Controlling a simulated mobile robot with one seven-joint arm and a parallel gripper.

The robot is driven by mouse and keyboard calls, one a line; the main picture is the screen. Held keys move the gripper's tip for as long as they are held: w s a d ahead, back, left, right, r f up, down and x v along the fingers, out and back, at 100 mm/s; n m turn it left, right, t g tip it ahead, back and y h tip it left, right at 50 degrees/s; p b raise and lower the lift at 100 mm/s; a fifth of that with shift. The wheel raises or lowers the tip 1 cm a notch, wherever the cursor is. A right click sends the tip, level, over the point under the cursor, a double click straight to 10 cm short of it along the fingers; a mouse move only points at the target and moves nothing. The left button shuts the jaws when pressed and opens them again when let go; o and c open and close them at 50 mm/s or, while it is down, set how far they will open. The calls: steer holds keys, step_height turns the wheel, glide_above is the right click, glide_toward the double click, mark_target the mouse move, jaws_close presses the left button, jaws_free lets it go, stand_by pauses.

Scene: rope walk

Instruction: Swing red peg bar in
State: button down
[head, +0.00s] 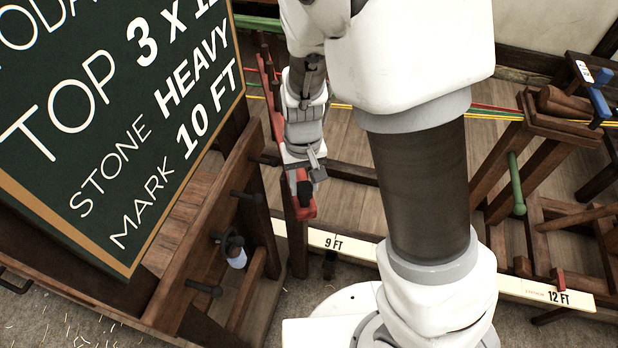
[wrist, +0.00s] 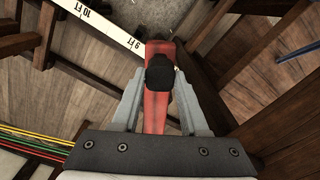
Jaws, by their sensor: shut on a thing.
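The red peg bar (head: 308,207) is a long red bar on a dark wooden post, left of the middle in the head view. It runs from the back, past my wrist, to its near end below my gripper. In the wrist view the red bar (wrist: 156,112) lies lengthwise between the fingers, with a dark round knob or peg (wrist: 159,73) on it near the fingertips. My gripper (head: 304,180) is shut on the bar near that end. In the wrist view the fingers (wrist: 158,88) flank it on both sides. My wrist hides part of the bar.
A chalkboard (head: 120,110) stands close on the left, above a wooden frame with dark pegs (head: 205,288). A white measuring rail (head: 335,243) crosses the floor to the right. Coloured strands (head: 490,113) stretch behind my arm to a wooden stand (head: 560,115). A green handle (head: 516,185) is at right.

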steer(key=shift+a, duration=0.1)
steer(key=shift+c, duration=2.1)
jaws_free()
step_height(320, 180, up, 18)
steer(key=p, duration=0.2)
steer(key=shift+f+p, duration=0.25)
steer(key=shift+p, duration=0.05)
